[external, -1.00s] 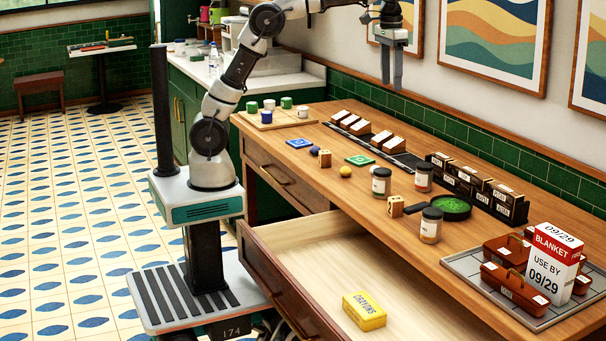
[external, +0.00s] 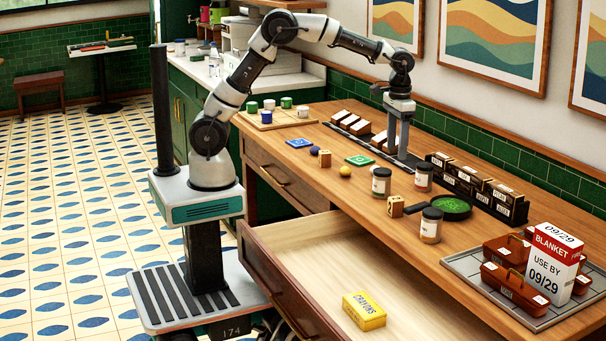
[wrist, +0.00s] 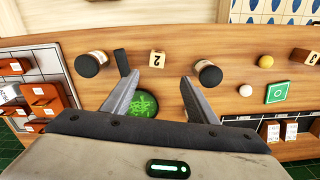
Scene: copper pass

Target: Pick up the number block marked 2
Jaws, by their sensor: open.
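A matching wooden cube (external: 395,206) stands on the desk among the jars in the external view. My gripper (external: 396,148) points down over the back part of the desk, behind and left of that cube. Its fingers are apart and empty, and they also show in the wrist view (wrist: 162,78).
A dark pan with green contents (external: 451,208) and a lidded jar (external: 431,226) stand close to the cube. Another jar (external: 381,182) is on its other side. Another wooden block (external: 324,158) lies farther left. A drawer (external: 330,260) is open in front.

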